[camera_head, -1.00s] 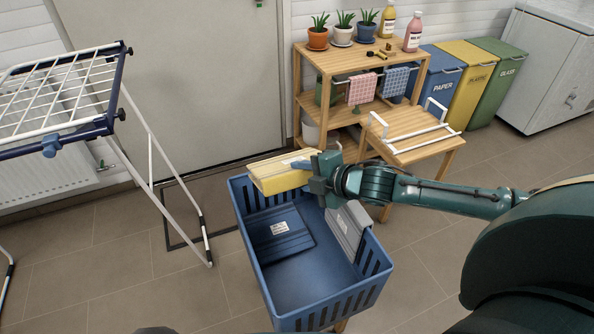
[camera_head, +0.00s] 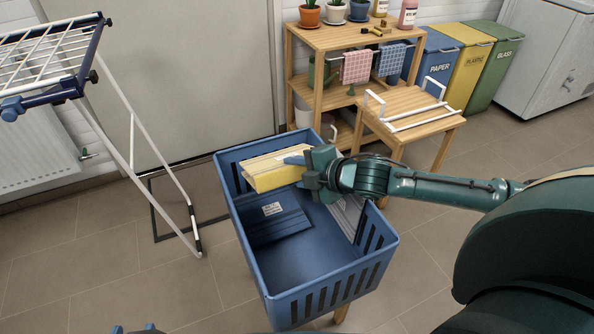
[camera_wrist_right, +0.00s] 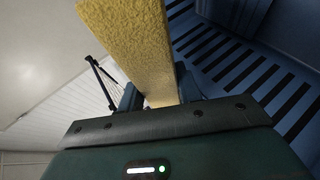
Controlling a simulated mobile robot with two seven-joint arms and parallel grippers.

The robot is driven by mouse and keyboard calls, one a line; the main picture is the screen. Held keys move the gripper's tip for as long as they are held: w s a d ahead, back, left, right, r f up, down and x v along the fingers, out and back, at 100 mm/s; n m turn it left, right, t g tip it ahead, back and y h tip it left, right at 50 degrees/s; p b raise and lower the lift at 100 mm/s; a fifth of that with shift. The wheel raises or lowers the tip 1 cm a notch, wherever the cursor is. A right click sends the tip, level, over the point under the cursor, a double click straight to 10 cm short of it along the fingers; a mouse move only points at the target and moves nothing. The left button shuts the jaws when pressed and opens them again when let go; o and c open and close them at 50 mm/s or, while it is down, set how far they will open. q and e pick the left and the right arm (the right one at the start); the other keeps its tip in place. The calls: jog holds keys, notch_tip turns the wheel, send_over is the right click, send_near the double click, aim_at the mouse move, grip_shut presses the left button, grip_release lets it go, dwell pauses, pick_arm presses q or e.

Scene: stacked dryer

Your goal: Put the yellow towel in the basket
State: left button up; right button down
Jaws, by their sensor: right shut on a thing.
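The folded yellow towel (camera_head: 272,173) is held flat at the back of the blue basket (camera_head: 262,268), over its opening and above a folded blue towel; I cannot tell whether it touches anything. My right gripper (camera_head: 296,161) is shut on the towel's right end. In the right wrist view the yellow towel (camera_wrist_right: 130,45) runs up from between the fingers, with the basket's slotted wall (camera_wrist_right: 235,65) beside it. Two small blue tips of what looks like my left gripper (camera_head: 136,329) show at the bottom edge; the rest is out of frame.
A folded blue towel (camera_head: 278,222) and a grey one (camera_head: 346,214) lie in the basket. A drying rack (camera_head: 135,130) stands left, a wooden stool (camera_head: 408,120) and shelf (camera_head: 318,75) behind right.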

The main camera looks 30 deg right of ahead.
jog(key=shift+r, duration=0.1)
jog(key=c, duration=0.9)
grip_release()
jog(key=shift+s, duration=0.1)
pick_arm(q)
jog(key=r+p, duration=0.1)
jog(key=a+r+n+p, duration=0.1)
jog(key=r+p, duration=0.1)
jog(key=s+a+r+n+p, duration=0.1)
jog(key=r, duration=0.1)
jog(key=shift+r+t+y, duration=0.1)
jog(key=shift+t+y, duration=0.3)
pick_arm(e)
jog(key=v, duration=1.3)
